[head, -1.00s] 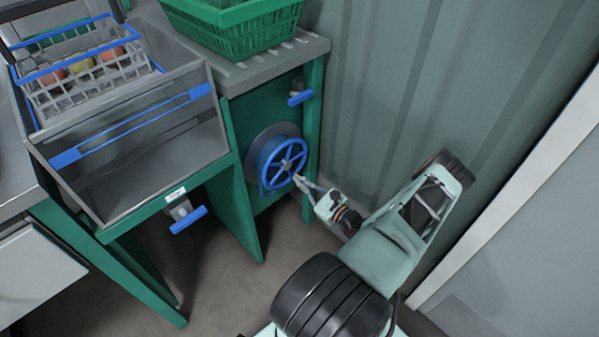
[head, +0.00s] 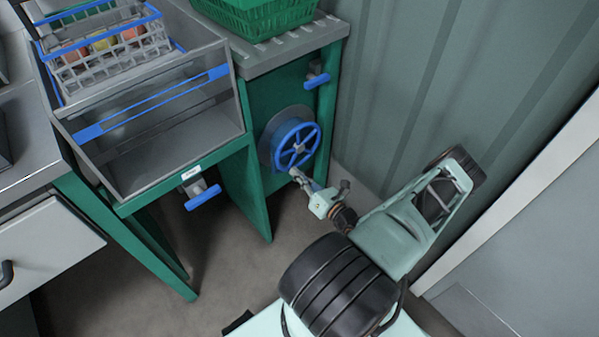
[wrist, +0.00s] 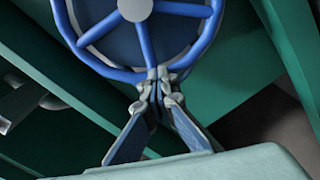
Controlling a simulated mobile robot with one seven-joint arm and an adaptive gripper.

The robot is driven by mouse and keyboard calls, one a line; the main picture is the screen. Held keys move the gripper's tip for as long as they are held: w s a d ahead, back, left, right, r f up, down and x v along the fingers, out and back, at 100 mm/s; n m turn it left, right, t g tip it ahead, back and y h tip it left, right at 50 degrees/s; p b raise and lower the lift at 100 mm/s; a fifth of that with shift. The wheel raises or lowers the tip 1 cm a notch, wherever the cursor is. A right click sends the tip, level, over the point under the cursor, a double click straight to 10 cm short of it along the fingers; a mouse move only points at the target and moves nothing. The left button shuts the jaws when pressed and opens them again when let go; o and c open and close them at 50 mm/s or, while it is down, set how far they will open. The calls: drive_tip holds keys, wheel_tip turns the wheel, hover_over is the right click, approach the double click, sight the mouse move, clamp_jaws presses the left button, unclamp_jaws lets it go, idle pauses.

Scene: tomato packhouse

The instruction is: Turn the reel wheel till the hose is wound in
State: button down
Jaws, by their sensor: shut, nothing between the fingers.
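The blue spoked reel wheel (head: 314,133) sits on a grey round plate on the green cabinet's front; it also shows in the wrist view (wrist: 97,32) with a pale hub. My gripper (head: 293,173) is at the bottom of the wheel's rim. In the wrist view, the tips of my gripper (wrist: 158,84) are together, at the rim's lower edge beside where a spoke meets it. I cannot tell whether they touch the rim. No hose can be made out in either view.
A blue-handled valve (head: 316,79) is above the wheel and another (head: 203,197) is to its left, under the grey sink (head: 170,160). A green crate (head: 262,24) stands on the cabinet top. The corrugated wall (head: 400,90) is close on the right.

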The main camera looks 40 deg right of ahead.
sight(299, 147)
drive_tip(key=shift+w+a+r+m, duration=0.2)
drive_tip(key=shift+w+r+m, duration=0.5)
drive_tip(key=shift+r, duration=0.2)
drive_tip(key=c, duration=1.5)
unclamp_jaws()
drive_tip(key=shift+a, duration=0.1)
drive_tip(key=o, duration=1.3)
drive_tip(key=shift+s+a+f, duration=0.1)
drive_tip(key=shift+s+f, duration=0.1)
wheel_tip(299, 147, up, 10)
drive_tip(key=shift+r, duration=0.1)
